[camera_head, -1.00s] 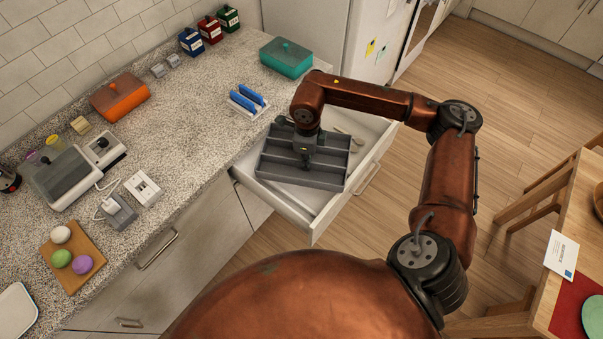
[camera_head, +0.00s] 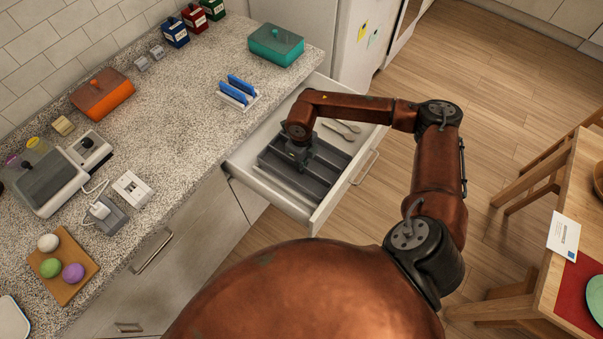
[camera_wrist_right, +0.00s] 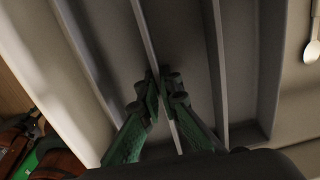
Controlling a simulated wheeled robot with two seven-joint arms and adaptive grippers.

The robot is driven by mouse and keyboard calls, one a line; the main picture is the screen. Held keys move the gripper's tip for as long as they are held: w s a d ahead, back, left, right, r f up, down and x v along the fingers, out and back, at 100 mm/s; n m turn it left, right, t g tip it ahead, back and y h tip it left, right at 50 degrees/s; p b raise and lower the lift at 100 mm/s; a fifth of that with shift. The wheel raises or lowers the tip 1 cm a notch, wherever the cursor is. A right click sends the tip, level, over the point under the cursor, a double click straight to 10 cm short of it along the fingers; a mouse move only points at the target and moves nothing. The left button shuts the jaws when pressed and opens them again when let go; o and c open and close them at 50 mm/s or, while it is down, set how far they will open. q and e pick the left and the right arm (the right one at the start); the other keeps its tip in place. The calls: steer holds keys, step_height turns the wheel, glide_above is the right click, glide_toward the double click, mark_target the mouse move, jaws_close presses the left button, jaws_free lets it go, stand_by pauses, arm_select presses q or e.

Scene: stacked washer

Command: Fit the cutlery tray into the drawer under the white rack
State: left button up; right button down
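The dark grey cutlery tray (camera_head: 322,173) lies inside the open white drawer (camera_head: 345,187), roughly level with it. It also shows from above in the right wrist view (camera_wrist_right: 190,50). My right gripper (camera_head: 302,160) is over the tray; in the wrist view its green fingers (camera_wrist_right: 163,88) are closed on one of the tray's thin dividers. The white rack (camera_head: 238,98), holding blue pieces, stands on the counter above the drawer. Whether the tray touches the drawer floor is hard to tell. My left gripper is out of view.
Light spoons (camera_head: 343,130) lie in the drawer beyond the tray; one shows at right in the wrist view (camera_wrist_right: 312,45). A teal box (camera_head: 276,45) stands on the counter behind the rack. A wooden table (camera_head: 570,205) is at the right, with open floor between.

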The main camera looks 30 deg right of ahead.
steer(key=shift+f+b, duration=0.3)
steer(key=shift+f, duration=2.4)
steer(key=shift+f, duration=0.2)
steer(key=c, duration=2.2)
jaws_free()
steer(key=shift+o, duration=0.2)
step_height(320, 180, up, 12)
steer(key=shift+a+r+p, duration=0.1)
steer(key=shift+r+p, duration=0.15)
steer(key=shift+p, duration=0.35)
